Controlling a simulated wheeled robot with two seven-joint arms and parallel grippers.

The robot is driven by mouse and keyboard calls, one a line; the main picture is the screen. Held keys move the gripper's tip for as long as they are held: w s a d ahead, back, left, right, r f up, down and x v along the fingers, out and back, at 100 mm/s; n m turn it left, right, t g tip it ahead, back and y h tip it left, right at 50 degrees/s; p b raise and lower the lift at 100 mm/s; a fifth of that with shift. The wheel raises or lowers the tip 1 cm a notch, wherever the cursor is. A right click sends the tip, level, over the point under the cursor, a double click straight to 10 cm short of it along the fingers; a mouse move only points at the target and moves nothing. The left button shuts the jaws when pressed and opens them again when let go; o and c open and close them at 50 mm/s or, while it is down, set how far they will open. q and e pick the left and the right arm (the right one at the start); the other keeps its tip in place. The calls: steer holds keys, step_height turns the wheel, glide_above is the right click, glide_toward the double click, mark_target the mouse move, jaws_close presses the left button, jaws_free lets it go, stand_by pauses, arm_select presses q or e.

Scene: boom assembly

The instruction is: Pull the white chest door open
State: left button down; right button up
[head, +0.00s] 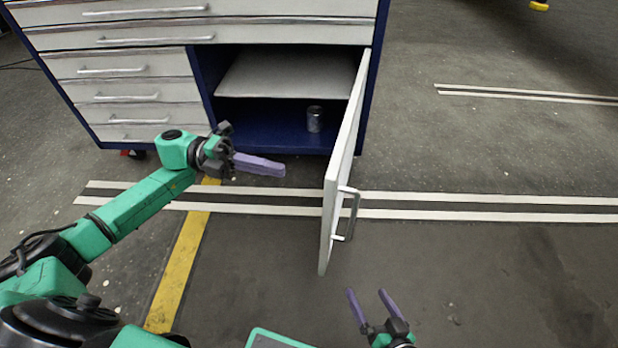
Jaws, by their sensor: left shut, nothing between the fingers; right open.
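The white chest door (341,155) stands wide open, hinged at the right side of the blue chest and swung out toward me. Its metal handle (351,214) is on the right-hand face, near the free edge. My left gripper (283,170) is shut and empty, its purple fingers in front of the open compartment, to the left of the door and apart from it. My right gripper (369,292) is open and empty, below and a little right of the handle, not touching it.
The blue chest (367,72) has several white drawers (120,90) on the left. Inside the open compartment are a white shelf (285,75) and a grey can (314,119) on the bottom. The floor to the right is clear, with white stripes (480,214). A yellow stripe (182,265) lies left.

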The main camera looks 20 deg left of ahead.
arm_select(q)
steer(key=d+b, duration=0.1)
steer(key=d, duration=0.6)
steer(key=shift+d, duration=0.35)
steer(key=shift+w, duration=0.1)
steer(key=w+d+p, duration=0.1)
steer(key=d+p, duration=0.1)
steer(key=d, duration=1.3)
steer(key=shift+d, duration=0.2)
